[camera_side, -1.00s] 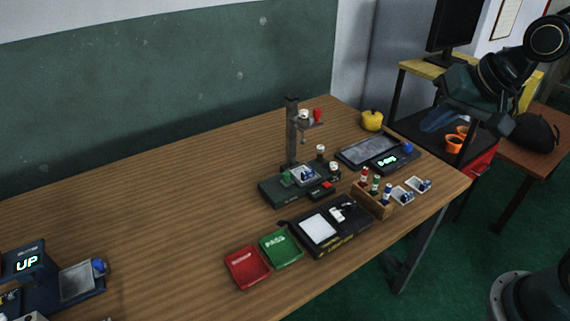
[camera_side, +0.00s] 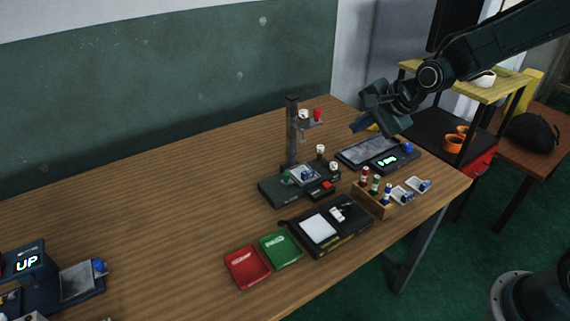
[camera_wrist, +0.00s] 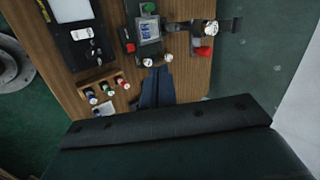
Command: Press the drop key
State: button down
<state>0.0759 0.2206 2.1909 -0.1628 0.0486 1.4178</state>
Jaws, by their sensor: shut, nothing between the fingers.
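The film tower (camera_side: 291,134) stands on a dark base at the table's middle right, with a small sample on its stage. A red key (camera_side: 326,185) is on a black block at the base's front; it also shows in the wrist view (camera_wrist: 130,47). A red knob (camera_side: 318,114) is on the tower's upper arm. No readable label shows which is the drop key. My gripper (camera_side: 358,127) is shut and empty, in the air right of the tower and above the grey-topped scale. Its dark fingers show in the wrist view (camera_wrist: 157,74), apart from both red parts.
The scale (camera_side: 367,152) has a lit display. A wooden rack (camera_side: 372,201) of several bottles, two small trays and a black light box (camera_side: 349,236) stand in front. Red (camera_side: 247,267) and green (camera_side: 281,249) trays lie left. A device reading "UP" (camera_side: 26,263) is far left.

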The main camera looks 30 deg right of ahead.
aim_at(327, 185)
jog(key=w+f+m+t, duration=0.1)
jog(key=w+f+m, duration=0.7)
jog(key=f, duration=0.4)
jog(key=shift+d+f+y, duration=0.15)
jog(key=shift+d+y, duration=0.15)
jog(key=shift+d, duration=0.15)
jog(key=shift+f, duration=0.1)
jog(key=shift+f, duration=4.25)
jog(key=shift+f, duration=0.85)
jog(key=shift+r, duration=0.85)
jog(key=shift+r, duration=0.1)
